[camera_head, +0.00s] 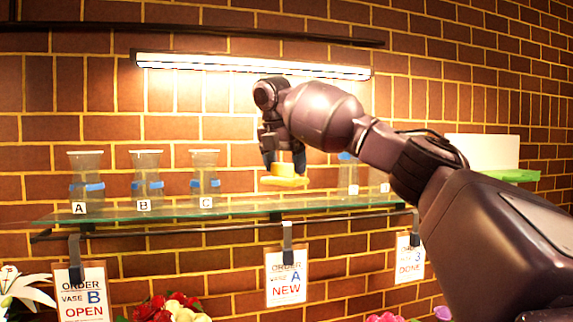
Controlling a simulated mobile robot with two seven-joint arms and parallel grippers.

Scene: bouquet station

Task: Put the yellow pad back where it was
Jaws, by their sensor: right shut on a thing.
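My right gripper (284,160) points down over the glass shelf (240,208), between vase C and the vases further right. It is shut on the yellow pad (287,182), which is at or just above the shelf surface; I cannot tell if it touches. My right arm comes in from the right and covers part of the shelf's right end. My left gripper is not in the view.
Glass vases with blue bands stand on the shelf: vase A (87,187), vase B (147,183), vase C (205,184), and others at right (347,176), partly behind my arm. Order cards (286,278) hang below. Flowers (170,309) are at the bottom edge.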

